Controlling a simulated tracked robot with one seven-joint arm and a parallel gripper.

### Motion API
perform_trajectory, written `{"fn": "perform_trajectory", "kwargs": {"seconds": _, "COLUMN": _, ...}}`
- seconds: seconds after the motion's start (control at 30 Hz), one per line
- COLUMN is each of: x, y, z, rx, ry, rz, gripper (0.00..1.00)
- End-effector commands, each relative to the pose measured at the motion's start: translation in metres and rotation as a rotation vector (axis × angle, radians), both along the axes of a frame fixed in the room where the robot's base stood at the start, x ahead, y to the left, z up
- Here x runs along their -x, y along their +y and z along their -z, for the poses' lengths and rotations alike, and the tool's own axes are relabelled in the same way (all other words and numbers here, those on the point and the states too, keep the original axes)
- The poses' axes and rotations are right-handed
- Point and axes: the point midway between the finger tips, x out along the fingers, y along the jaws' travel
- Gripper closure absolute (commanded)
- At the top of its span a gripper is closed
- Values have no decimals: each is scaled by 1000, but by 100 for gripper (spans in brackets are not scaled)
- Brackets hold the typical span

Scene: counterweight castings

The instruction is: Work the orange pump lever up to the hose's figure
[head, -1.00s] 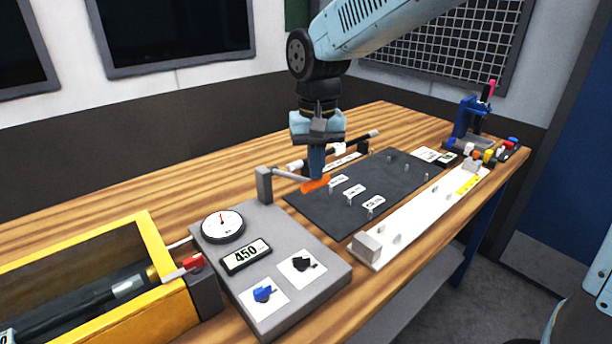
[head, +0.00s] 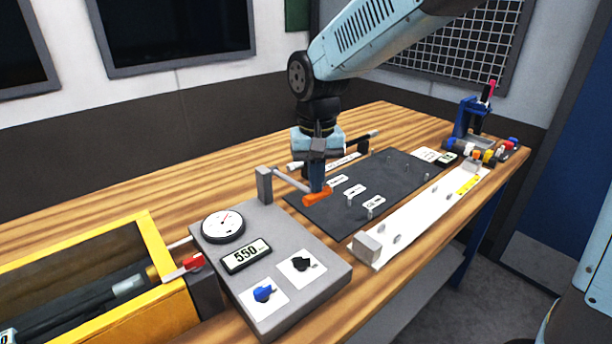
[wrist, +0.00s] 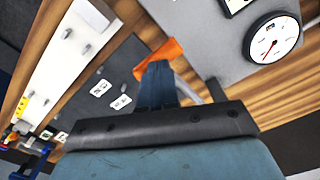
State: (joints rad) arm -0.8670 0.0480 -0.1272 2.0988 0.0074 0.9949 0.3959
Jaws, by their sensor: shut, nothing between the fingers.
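The pump lever is a grey rod with an orange grip (head: 317,197), pivoted on a grey post (head: 264,185) at the back of the grey pump box. My gripper (head: 317,187) is shut and empty, its fingertips at the orange grip, seemingly touching it from above. In the wrist view the orange grip (wrist: 158,58) lies just beyond my blue fingers (wrist: 157,72). The display (head: 246,255) on the box reads 550.
The box also carries a blue knob (head: 264,293) and a black knob (head: 302,263). A red-handled valve (head: 193,262) sits beside the yellow crate (head: 160,250). A dark mat (head: 400,180) with pegs and labels, and a white rail (head: 415,220), lie to the right.

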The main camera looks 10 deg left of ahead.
Motion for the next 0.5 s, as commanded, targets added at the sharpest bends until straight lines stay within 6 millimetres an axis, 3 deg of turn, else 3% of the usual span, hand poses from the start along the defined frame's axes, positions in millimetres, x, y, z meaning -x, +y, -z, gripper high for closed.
{"fn": "perform_trajectory", "kwargs": {"seconds": 0.5, "x": 0, "y": 0, "z": 20, "rx": 1, "ry": 1, "rz": 1, "gripper": 100}}
